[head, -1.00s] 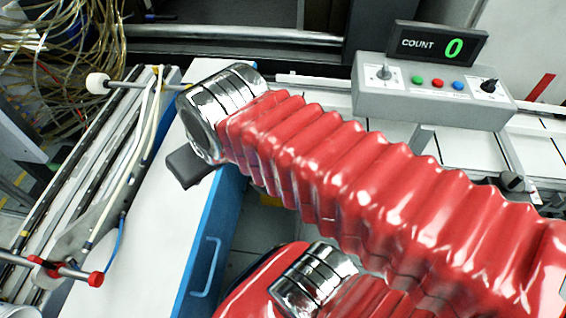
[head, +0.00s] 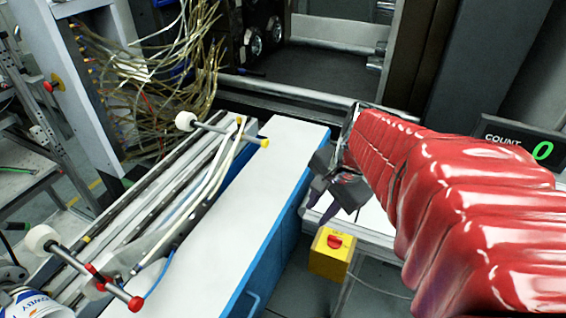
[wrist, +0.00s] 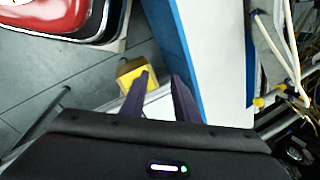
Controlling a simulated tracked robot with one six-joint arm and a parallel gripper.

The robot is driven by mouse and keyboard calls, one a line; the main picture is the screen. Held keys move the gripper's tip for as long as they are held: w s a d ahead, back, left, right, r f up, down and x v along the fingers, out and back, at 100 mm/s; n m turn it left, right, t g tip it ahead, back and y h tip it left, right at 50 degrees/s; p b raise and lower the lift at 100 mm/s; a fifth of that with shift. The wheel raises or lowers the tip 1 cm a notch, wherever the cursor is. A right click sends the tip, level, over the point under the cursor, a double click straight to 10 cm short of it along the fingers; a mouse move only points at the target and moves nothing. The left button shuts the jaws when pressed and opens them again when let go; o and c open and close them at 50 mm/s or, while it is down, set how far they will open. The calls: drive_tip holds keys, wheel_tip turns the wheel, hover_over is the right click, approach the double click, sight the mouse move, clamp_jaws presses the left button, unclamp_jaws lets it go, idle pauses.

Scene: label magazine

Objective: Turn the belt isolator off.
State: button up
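The belt isolator is a yellow box (head: 328,265) with a red rotary knob (head: 335,241), low beside the blue side of the white-topped bench. The knob's setting is too small to read. My gripper (head: 322,218) hangs above the box in the head view, apart from it, with dark fingers pointing down. In the wrist view my gripper (wrist: 161,78) is open and empty. There the yellow box (wrist: 140,67) shows just beyond the left fingertip, which covers part of it; I cannot make out the knob.
The white bench top (head: 225,190) with blue sides (head: 272,262) stands close left of the isolator. A rail assembly (head: 180,205) with rods and hoses runs further left. A count display (head: 520,145) is at the right, partly behind my arm. Loose cables (head: 165,75) hang at the back left.

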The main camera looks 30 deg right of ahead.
sight(336, 238)
drive_tip(key=s+d+f+m+y, duration=0.1)
drive_tip(key=s+d+f+m, duration=0.2)
drive_tip(key=d+m, duration=0.9)
wheel_tip(336, 238, down, 2)
drive_tip(key=shift+s+d+f+t+y, duration=0.2)
drive_tip(key=shift+t+y, duration=0.1)
drive_tip(key=shift+y, duration=0.1)
drive_tip(key=x, duration=1.3)
drive_tip(key=shift+w+a+f, duration=0.1)
drive_tip(key=shift+w+f, duration=0.05)
drive_tip(key=shift+f, duration=0.2)
clamp_jaws()
